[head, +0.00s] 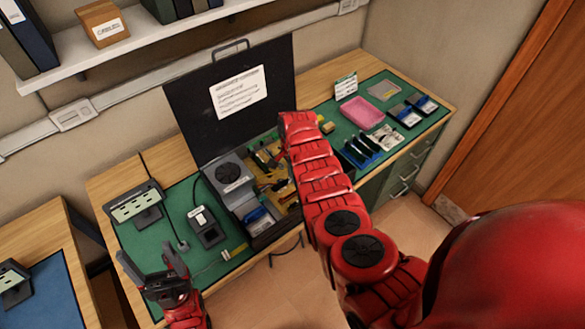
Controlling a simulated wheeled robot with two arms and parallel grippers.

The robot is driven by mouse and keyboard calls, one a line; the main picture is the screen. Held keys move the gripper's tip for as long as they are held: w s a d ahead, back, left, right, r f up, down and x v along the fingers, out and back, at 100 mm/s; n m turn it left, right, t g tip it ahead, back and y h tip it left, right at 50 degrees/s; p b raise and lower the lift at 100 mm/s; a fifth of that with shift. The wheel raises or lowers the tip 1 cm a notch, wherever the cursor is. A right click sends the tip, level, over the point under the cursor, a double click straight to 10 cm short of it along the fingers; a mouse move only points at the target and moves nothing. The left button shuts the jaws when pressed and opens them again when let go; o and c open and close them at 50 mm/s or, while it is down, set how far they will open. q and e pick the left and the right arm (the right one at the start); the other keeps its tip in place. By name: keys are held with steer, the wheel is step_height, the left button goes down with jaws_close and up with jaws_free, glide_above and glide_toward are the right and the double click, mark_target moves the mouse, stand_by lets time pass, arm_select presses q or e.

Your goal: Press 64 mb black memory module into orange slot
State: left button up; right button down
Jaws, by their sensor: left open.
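An open computer case (262,215) stands on the green mat with its dark lid raised behind it. A yellow-orange board (270,165) shows inside, partly covered by my right arm. I cannot make out the orange slot. Several black modules (359,150) stand in a blue rack on the right; their size labels are too small to read. My left gripper (150,264) is open and empty in front of the mat's left end, left of the case. My right arm reaches across the case from the lower right; its gripper does not show.
A pink tray (361,112), a small sign (346,86) and dark boxed parts (413,109) lie at the right. A display stand (135,207) and a black device (206,227) with a cable stand left of the case. A shelf (140,42) hangs above.

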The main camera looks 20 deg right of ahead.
steer(key=b, duration=0.5)
glide_above(293, 195)
steer(key=shift+w+d+f, duration=0.1)
steer(key=shift+w+f, duration=0.1)
steer(key=shift+f, duration=1.25)
steer(key=shift+w+d+f, duration=0.1)
steer(key=shift+w+f, duration=0.05)
steer(key=shift+f, duration=1.3)
steer(key=shift+a+r, duration=0.1)
steer(key=shift+a, duration=0.1)
steer(key=shift+s+f, duration=0.1)
steer(key=shift+f, duration=0.15)
steer(key=shift+f+b, duration=0.35)
steer(key=shift+b, duration=0.1)
steer(key=shift+f+b, duration=1)
steer(key=shift+s, duration=0.1)
steer(key=c, duration=0.9)
jaws_free()
steer(key=shift+f, duration=0.1)
